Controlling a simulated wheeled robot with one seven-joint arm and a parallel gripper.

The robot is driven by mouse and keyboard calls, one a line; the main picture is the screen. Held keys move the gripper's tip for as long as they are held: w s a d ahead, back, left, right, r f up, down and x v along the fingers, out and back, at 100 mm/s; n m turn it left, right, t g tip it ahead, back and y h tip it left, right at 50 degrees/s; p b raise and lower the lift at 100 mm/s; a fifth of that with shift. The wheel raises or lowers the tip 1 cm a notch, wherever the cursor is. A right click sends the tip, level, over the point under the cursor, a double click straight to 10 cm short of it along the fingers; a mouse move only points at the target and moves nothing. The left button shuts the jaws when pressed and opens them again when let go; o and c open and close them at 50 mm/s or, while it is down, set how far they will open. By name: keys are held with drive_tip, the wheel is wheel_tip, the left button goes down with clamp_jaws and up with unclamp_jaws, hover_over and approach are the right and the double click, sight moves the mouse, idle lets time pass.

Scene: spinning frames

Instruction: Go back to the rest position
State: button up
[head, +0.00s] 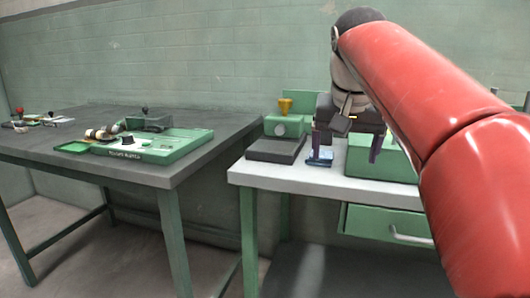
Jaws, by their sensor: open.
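My gripper (346,145) hangs over the white-topped bench (290,178), at the end of my red arm. Its two dark fingers are spread apart, with nothing visible between them. A small blue item (320,158) stands on the bench by the left finger; whether they touch I cannot tell. A green box-like part (385,165) lies behind the right finger and is partly hidden by my arm.
A green machine with a yellow top (285,106) and a dark base stands on the bench. A drawer (385,224) is below. The dark table (60,150) at left holds a green tray unit (165,152) and small tools. A brick wall stands behind.

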drive_tip(key=s+f+n, duration=0.1)
drive_tip(key=s+f, duration=0.9)
drive_tip(key=f, duration=0.3)
drive_tip(key=s+f+n+t+y, duration=0.1)
drive_tip(key=s+f, duration=0.9)
drive_tip(key=f, duration=0.3)
drive_tip(key=shift+s+d+n, duration=0.3)
drive_tip(key=shift+n, duration=0.1)
